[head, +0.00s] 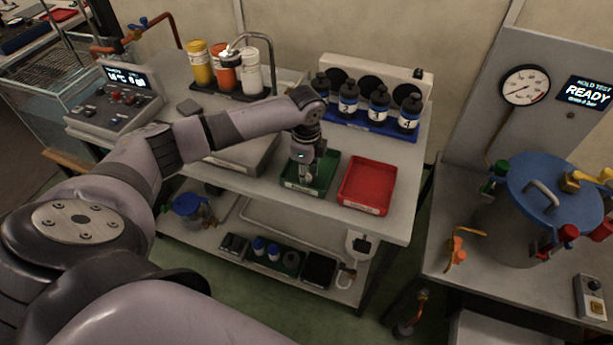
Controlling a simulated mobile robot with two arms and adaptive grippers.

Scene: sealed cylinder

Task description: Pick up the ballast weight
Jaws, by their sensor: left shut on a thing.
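My left gripper (304,173) points down into the green tray (323,178) on the bench. It is shut on a small greyish thing, most likely the ballast weight, which is mostly hidden by the fingers. I cannot tell whether that thing still touches the tray floor. My right gripper is not in view.
An empty-looking red tray (367,185) sits right of the green tray. Behind stand several numbered dark bottles in a blue rack (369,123). Yellow, orange and white containers (228,69) stand at the back left. A blue-lidded vessel (555,191) is on the right bench.

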